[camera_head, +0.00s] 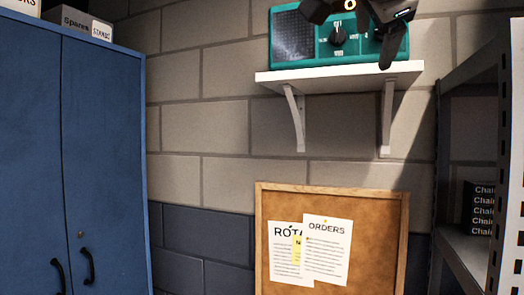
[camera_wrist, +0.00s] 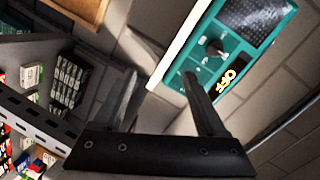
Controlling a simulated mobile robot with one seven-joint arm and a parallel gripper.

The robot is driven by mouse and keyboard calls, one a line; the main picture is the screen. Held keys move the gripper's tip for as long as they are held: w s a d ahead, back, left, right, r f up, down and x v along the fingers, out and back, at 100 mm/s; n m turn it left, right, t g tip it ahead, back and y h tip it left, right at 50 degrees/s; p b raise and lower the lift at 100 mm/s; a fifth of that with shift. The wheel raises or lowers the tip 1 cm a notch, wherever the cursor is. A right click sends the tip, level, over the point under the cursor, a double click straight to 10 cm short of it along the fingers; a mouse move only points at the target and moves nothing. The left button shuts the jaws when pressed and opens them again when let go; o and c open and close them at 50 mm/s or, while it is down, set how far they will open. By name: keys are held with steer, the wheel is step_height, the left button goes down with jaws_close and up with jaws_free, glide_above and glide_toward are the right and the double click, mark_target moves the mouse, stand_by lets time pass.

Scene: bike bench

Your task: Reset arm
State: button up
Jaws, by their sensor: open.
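My gripper (camera_wrist: 160,78) is open, with nothing between its two dark fingers in the wrist view. In the head view my dark gripper (camera_head: 378,22) is at the top, in front of the right part of a teal radio-like device (camera_head: 300,35). The device has a dark grille and a black knob (camera_head: 338,38), and it stands on a white wall shelf (camera_head: 340,76). In the wrist view the device (camera_wrist: 262,50) appears tilted beyond the right finger, with a glowing label (camera_wrist: 226,84) near its knob. I cannot tell whether a finger touches it.
A blue cabinet (camera_head: 100,150) stands at left with boxes on top. A corkboard (camera_head: 375,235) with papers is on the wall below the shelf. A dark metal rack (camera_head: 498,150) holding chain boxes (camera_head: 480,208) stands at right. The wall between cabinet and shelf is clear.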

step_height(320, 180, down, 23)
steer(key=s+a+n+g+y+p, duration=0.1)
steer(key=s+n+g+y+p, duration=0.3)
steer(key=n, duration=0.6)
steer(key=s+f+n+g+p, duration=0.1)
steer(key=s+f+n+g, duration=0.1)
steer(key=f, duration=0.8)
steer(key=s+a+f+n+g+y+p, duration=0.1)
steer(key=s+f+n+g, duration=0.2)
steer(key=s+f, duration=0.4)
step_height(320, 180, down, 5)
steer(key=shift+a+r+n, duration=0.2)
steer(key=shift+a+n, duration=0.05)
steer(key=shift+n, duration=0.65)
